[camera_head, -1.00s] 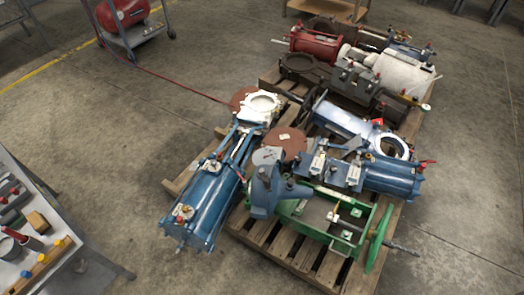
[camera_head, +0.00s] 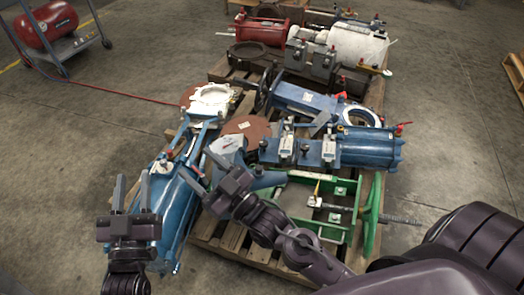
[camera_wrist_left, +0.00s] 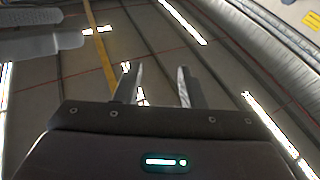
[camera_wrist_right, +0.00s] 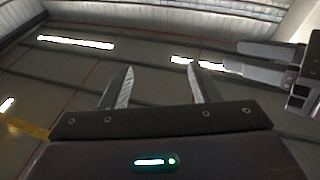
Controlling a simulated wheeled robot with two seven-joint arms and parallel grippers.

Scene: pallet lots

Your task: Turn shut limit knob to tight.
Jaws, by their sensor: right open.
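The pallet (camera_head: 232,238) holds several valves and actuators. A blue cylinder actuator (camera_head: 178,215) lies at its left, with a small fitting (camera_head: 164,165) on top. A blue housing with a pale dial face (camera_head: 226,145) is beside it, partly hidden by my right gripper. I cannot tell which small knob is the shut limit knob. My left gripper (camera_head: 133,178) is open and empty, in front of the left blue actuator in the picture. My right gripper (camera_head: 202,158) is open and empty, overlapping the blue housing.
A green frame with a handwheel (camera_head: 372,215) is at the pallet's front right. Another blue actuator (camera_head: 368,147) lies behind it. A white cylinder (camera_head: 357,45) and a red one (camera_head: 262,30) are at the back. A red compressor (camera_head: 48,22) stands far left.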

